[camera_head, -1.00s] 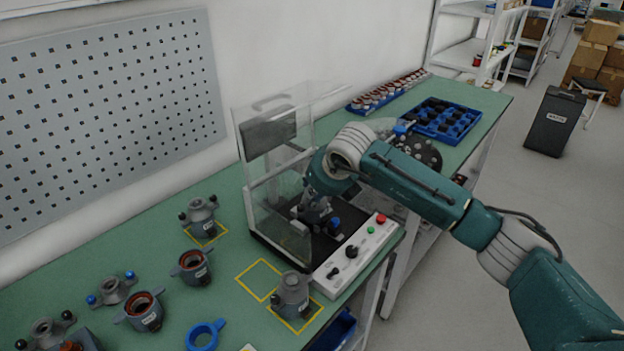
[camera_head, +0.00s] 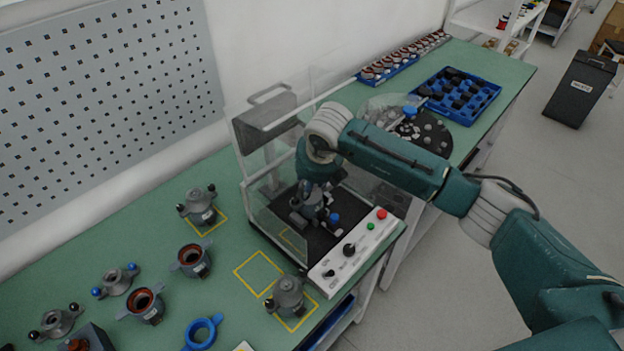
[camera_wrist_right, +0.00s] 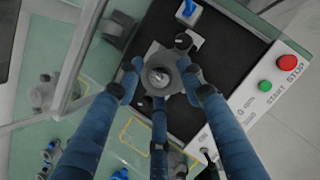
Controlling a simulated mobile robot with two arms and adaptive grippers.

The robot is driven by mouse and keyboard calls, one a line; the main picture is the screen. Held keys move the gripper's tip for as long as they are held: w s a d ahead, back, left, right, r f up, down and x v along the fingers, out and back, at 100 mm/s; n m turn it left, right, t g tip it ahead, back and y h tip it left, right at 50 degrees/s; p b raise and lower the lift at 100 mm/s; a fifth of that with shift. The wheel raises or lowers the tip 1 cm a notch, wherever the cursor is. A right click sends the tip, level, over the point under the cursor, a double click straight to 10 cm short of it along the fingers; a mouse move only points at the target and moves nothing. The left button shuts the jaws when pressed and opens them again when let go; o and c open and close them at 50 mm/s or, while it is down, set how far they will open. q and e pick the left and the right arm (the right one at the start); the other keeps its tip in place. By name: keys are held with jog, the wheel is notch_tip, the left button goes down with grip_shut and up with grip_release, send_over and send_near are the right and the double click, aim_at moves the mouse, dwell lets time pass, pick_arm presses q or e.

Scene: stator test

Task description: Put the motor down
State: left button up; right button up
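My right gripper (camera_head: 318,190) is inside the clear-walled test station (camera_head: 258,190). Its fingers close around a grey motor (camera_head: 306,204) with dark knobs. In the right wrist view the blue fingers of my right gripper (camera_wrist_right: 160,88) surround and touch the motor (camera_wrist_right: 160,72). The motor is over the station's black floor (camera_wrist_right: 225,60); I cannot tell whether it touches the floor. A blue knob (camera_head: 335,217) on the floor is beside it. My left gripper is not in view.
The control panel (camera_head: 352,247) with red and green buttons lies along the station's front. An empty yellow square (camera_head: 259,272) is left of it. Grey motors stand nearby (camera_head: 288,293) (camera_head: 198,206). A blue tray (camera_head: 458,95) and a round dark disc (camera_head: 425,135) are behind.

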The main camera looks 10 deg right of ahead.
jog(key=o, duration=0.4)
jog(key=shift+s+d, duration=0.1)
jog(key=shift+d, duration=0.1)
jog(key=shift+o, duration=0.5)
jog(key=shift+d, duration=0.1)
jog(key=shift+r, duration=0.3)
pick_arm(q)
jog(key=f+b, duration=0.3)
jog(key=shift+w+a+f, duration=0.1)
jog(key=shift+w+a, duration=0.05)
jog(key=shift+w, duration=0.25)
pick_arm(e)
jog(key=v, duration=1.1)
jog(key=shift+s+r, duration=0.2)
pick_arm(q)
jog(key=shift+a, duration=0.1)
